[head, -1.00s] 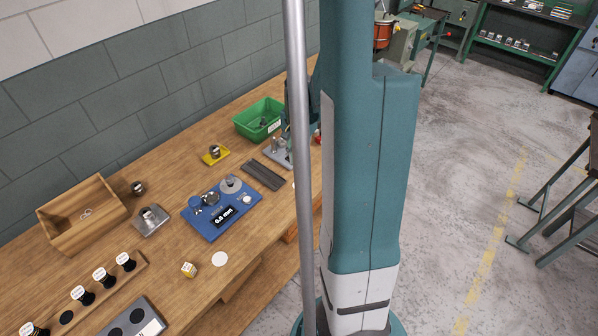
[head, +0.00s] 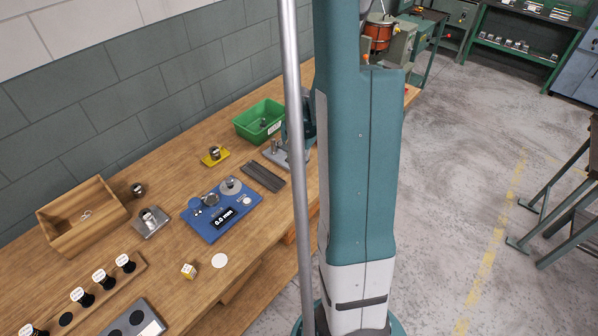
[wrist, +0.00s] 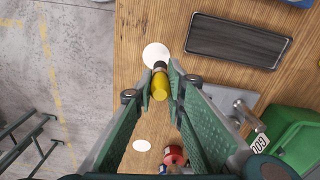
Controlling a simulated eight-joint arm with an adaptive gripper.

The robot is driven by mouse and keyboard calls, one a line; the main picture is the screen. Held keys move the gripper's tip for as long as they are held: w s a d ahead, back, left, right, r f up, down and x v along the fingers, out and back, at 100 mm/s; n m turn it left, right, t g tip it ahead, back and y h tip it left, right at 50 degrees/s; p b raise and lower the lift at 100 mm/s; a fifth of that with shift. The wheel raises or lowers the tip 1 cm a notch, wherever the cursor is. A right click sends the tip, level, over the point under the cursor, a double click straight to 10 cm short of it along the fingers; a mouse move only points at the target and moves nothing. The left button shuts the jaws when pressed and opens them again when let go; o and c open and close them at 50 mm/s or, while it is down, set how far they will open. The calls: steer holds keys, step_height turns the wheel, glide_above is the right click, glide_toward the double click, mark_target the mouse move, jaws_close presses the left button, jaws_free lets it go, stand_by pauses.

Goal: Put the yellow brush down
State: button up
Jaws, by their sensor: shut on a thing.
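The yellow brush (wrist: 161,88) is in the wrist view, between the tips of my gripper (wrist: 161,78). My gripper is shut on it. Its yellow handle faces the camera and its dark end points toward a white disc (wrist: 155,51) on the wooden bench. The brush overlaps the disc's near edge in this view; I cannot tell whether it touches the disc or the bench. In the head view the brush and gripper are hidden behind my arm and the pole.
A dark tray (wrist: 238,40) lies right of the white disc. A green bin (wrist: 297,134), a metal lever (wrist: 247,118), a red object (wrist: 174,156) and another white disc (wrist: 141,145) are nearby. The bench edge and floor (wrist: 60,80) lie left.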

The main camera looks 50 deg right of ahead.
steer(key=shift+f, duration=1.4)
steer(key=shift+f, duration=0.15)
steer(key=o, duration=0.9)
steer(key=shift+c, duration=0.2)
steer(key=shift+r, duration=0.2)
steer(key=shift+r, duration=6)
